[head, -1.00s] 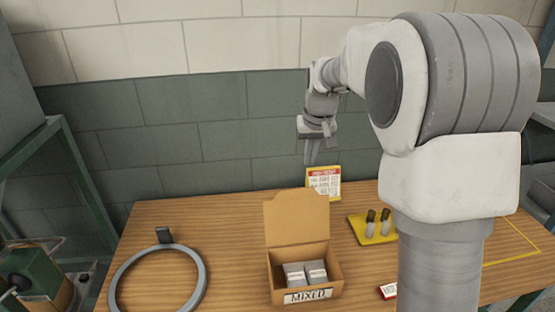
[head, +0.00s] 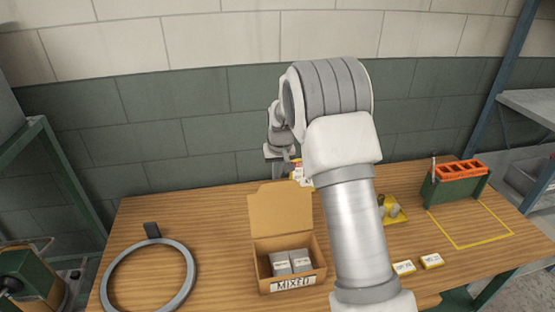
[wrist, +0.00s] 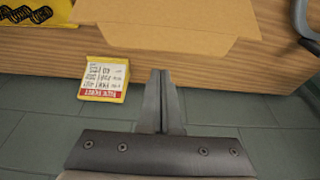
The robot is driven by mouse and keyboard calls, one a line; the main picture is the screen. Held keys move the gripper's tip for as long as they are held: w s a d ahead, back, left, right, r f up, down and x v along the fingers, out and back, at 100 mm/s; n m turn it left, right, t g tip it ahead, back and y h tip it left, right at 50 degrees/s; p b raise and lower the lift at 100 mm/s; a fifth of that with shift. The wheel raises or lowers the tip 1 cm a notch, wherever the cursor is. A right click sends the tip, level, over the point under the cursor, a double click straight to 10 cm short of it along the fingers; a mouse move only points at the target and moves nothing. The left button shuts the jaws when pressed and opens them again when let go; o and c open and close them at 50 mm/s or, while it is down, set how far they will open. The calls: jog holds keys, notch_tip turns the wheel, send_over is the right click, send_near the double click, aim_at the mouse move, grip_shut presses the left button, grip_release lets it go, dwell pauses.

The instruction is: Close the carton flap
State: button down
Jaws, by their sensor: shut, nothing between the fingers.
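The carton (head: 318,274) is an open cardboard box labelled MIXED, standing on the wooden table with grey boxes (head: 291,262) inside. Its flap (head: 281,208) stands up at the back edge, open. In the wrist view the flap (wrist: 170,22) spreads across the top, its edge beyond my fingertips. My gripper (wrist: 165,74) is shut and empty, pointing toward the flap from the wall side, apart from it. In the head view my gripper (head: 283,165) is behind and above the flap, its tips partly hidden.
A yellow-and-red card (wrist: 104,80) stands at the table's back edge, left of my fingers in the wrist view. A grey ring (head: 190,272) lies left of the carton. Small labelled blocks (head: 404,268), a yellow tray (head: 398,214) and a green rack (head: 453,188) are to the right.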

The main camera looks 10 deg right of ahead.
jog(key=shift+s+r+p, duration=0.2)
jog(key=shift+s+r, duration=0.3)
jog(key=shift+s, duration=0.35)
jog(key=shift+s+r+p, duration=0.2)
jog(key=shift+s+r, duration=0.3)
jog(key=shift+s, duration=0.3)
jog(key=shift+s, duration=0.1)
jog(key=shift+f+b, duration=0.1)
jog(key=shift+b, duration=0.3)
